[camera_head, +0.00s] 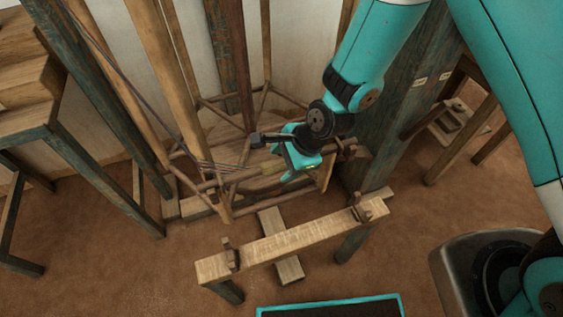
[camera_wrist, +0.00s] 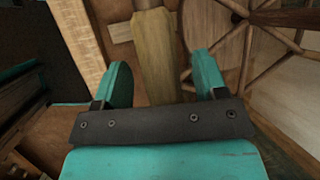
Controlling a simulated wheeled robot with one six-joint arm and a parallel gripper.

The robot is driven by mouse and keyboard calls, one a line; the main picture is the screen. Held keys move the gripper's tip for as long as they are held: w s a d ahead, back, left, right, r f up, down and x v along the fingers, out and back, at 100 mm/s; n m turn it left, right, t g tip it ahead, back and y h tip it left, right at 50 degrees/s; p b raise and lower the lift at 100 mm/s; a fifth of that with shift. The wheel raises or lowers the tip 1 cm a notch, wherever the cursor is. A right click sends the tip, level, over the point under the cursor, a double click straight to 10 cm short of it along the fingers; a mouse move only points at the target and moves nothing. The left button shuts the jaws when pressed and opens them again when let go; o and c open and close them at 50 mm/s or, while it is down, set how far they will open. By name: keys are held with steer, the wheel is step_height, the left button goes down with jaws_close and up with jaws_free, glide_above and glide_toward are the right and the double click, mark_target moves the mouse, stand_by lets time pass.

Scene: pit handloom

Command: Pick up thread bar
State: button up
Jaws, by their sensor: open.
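My gripper (camera_head: 283,162) is at the loom frame, above and behind the bench beam. In the wrist view my gripper (camera_wrist: 161,74) is open, with its two teal fingers apart. A tan wooden bar (camera_wrist: 156,55) with a narrower, darker far end lies between and beyond the fingers. I cannot tell whether the fingers touch it. In the head view a short pale wooden piece (camera_head: 270,168) sits beside the fingers, with thin dark threads or rods (camera_head: 225,168) running left from it. This looks like the thread bar, but my gripper partly hides it.
A wooden beam (camera_head: 290,241) on legs stands in front of the loom. Upright loom posts (camera_head: 160,75) rise at left, and a thick dark post (camera_head: 385,125) stands right of my gripper. A spoked wooden wheel (camera_wrist: 255,20) shows in the wrist view. Brown floor (camera_head: 110,270) is clear at front left.

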steer(key=c, duration=1)
steer(key=shift+c, duration=0.7)
steer(key=shift+r, duration=0.15)
